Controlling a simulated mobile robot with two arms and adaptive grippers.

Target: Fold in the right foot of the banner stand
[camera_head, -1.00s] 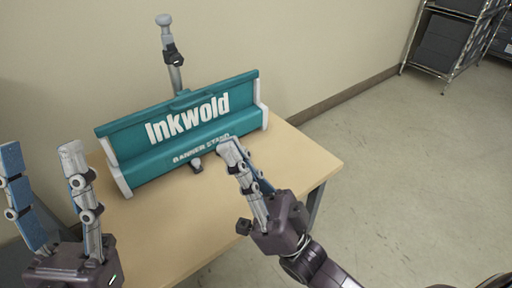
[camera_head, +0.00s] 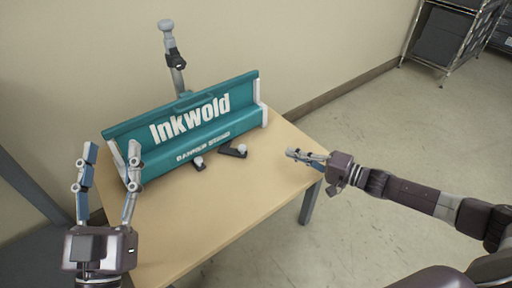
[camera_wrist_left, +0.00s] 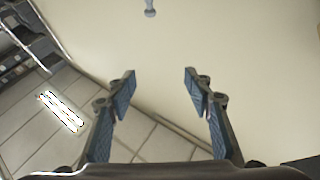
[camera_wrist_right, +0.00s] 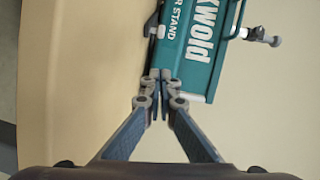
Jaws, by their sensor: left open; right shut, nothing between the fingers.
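The teal banner stand (camera_head: 190,125) lies on the table with its "Inkwold" face towards me. Its right foot (camera_head: 232,151), a dark bar with a pale knob, sticks out to the right from the front edge, at a shallow angle to it. The left foot (camera_head: 199,164) is a short dark bar with a pale knob, pointing forward. My right gripper (camera_head: 308,157) is shut and empty, right of the stand and apart from it. In the right wrist view its fingertips (camera_wrist_right: 160,80) show before the stand's end (camera_wrist_right: 200,75). My left gripper (camera_head: 107,148) is open and empty by the stand's left end.
A grey pole (camera_head: 173,55) with a dark clamp rises behind the stand. The wooden table (camera_head: 215,205) is clear in front of the stand. A wire shelf (camera_head: 440,45) with dark bins stands far right. Open floor lies right of the table.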

